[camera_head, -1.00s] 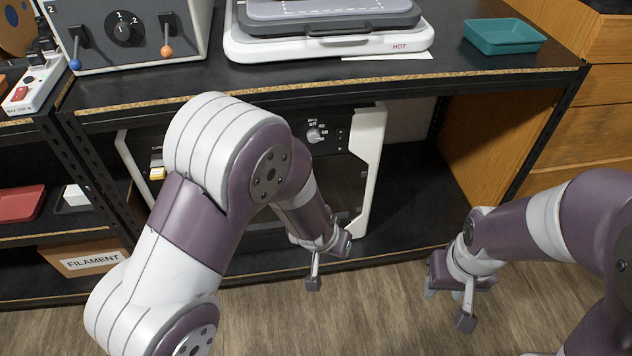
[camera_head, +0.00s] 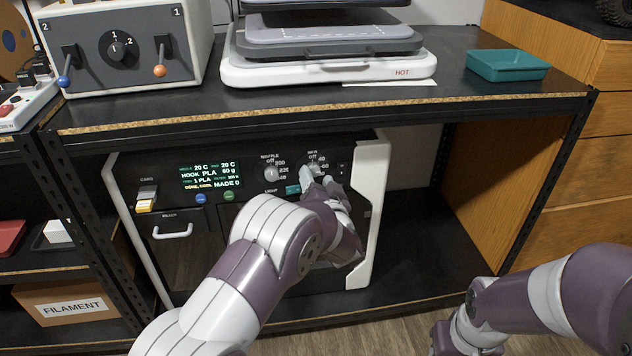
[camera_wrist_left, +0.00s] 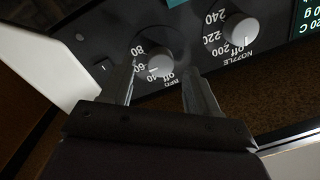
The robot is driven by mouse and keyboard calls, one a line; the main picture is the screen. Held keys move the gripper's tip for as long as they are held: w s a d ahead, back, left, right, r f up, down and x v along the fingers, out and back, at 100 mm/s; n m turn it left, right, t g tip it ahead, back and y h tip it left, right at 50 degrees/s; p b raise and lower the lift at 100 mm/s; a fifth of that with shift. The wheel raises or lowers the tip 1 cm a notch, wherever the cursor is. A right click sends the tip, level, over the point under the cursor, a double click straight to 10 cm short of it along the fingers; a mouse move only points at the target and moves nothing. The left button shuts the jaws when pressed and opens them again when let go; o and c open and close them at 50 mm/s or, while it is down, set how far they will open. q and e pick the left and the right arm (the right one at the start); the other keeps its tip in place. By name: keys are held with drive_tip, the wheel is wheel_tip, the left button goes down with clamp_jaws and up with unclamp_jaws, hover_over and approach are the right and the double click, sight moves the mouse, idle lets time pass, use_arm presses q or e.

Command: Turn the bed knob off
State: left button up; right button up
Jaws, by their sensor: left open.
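The bed knob (camera_head: 313,170) is a small light grey dial on the upper right of the printer's black front panel. In the left wrist view, the knob (camera_wrist_left: 160,67) appears upside down with marks for off, 40, 60 and 80 beside it; I cannot read its setting surely. My left gripper (camera_head: 318,184) is at the panel just below the knob. In the left wrist view, its open fingers (camera_wrist_left: 163,88) point at the knob, one on each side, with nothing held; contact is unclear. My right gripper (camera_head: 465,342) is mostly cut off at the bottom edge.
The nozzle knob (camera_head: 271,174) is close to the left of the bed knob. The printer (camera_head: 378,200) stands on the lower shelf, under the upper shelf's edge (camera_head: 330,118). A lit display (camera_head: 210,175) is on its panel. Free shelf lies to its right.

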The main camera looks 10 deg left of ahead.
use_arm(q)
drive_tip(key=shift+x, duration=0.9)
drive_tip(key=c, duration=1)
drive_tip(key=shift+c, duration=0.2)
